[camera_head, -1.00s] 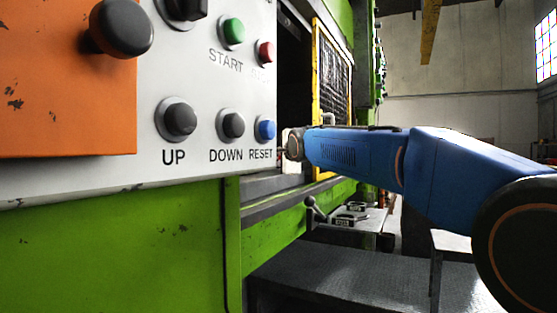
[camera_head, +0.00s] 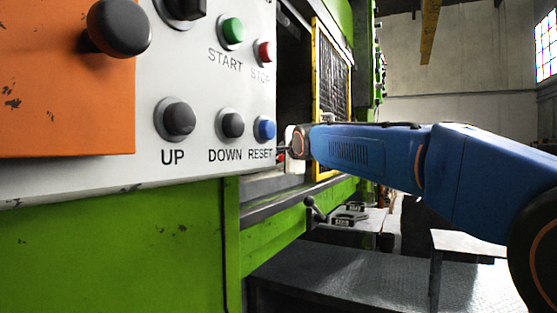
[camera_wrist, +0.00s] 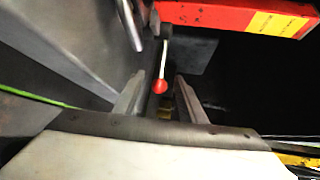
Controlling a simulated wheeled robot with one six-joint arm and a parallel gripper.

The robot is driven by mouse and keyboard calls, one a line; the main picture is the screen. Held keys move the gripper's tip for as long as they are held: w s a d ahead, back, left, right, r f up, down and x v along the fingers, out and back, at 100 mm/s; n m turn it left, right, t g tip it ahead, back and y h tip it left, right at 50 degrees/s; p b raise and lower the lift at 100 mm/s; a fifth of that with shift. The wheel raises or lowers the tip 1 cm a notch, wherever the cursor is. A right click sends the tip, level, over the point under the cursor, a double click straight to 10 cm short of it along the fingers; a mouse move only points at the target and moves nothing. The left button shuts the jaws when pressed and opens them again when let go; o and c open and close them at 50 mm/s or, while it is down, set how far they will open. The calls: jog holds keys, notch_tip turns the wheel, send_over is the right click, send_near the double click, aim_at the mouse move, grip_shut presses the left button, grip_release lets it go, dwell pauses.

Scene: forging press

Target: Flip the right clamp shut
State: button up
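In the wrist view, a thin metal lever with a red ball knob (camera_wrist: 160,86) hangs below a red block (camera_wrist: 230,14) with a yellow label. It looks like a clamp handle; the frames do not show whether it is the right clamp's. My gripper (camera_wrist: 160,77) is open, with one finger on each side of the knob in the picture. I cannot tell whether the knob lies between the fingers in depth or beyond them. No contact is visible. In the head view, my blue arm reaches toward the press opening; the fingers and the clamp are hidden there.
The control panel (camera_head: 105,178) with its buttons stands close on the left in the head view. A yellow-framed mesh guard (camera_head: 332,90) is behind my wrist. A grey metal plate (camera_wrist: 55,50) slopes along the left of the wrist view. A grey step (camera_head: 340,265) is below.

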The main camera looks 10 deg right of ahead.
jog(key=v, duration=1.4)
jog(key=shift+s, duration=0.1)
jog(key=shift+c, duration=0.6)
